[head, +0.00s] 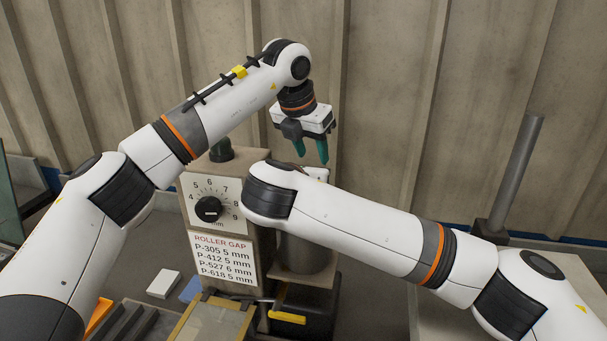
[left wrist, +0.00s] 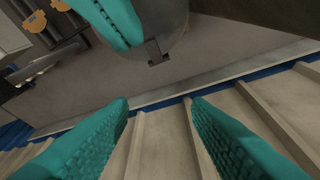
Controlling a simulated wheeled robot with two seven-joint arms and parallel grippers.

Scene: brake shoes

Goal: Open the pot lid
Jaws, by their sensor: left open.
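The pot (head: 306,256) is a dark grey cylinder on the machine, partly covered by my right arm in the head view. Its top and lid are hidden there. In the left wrist view a grey rounded part with a small dark bracket (left wrist: 155,50) shows at the top; I cannot tell whether it is the lid. My left gripper (head: 311,153) is open and empty, pointing down above and behind my right arm. Its spread teal fingers also frame the left wrist view (left wrist: 160,125). Teal fingers of my right gripper (left wrist: 112,22) show beside the grey part; their grip is unclear.
The machine has a dial (head: 208,208) and a roller gap sign (head: 222,257). A yellow handle (head: 287,318) sticks out low in front. A white block (head: 164,284) lies at left. A grey post (head: 516,175) stands at right. A ribbed wall (head: 395,90) closes the back.

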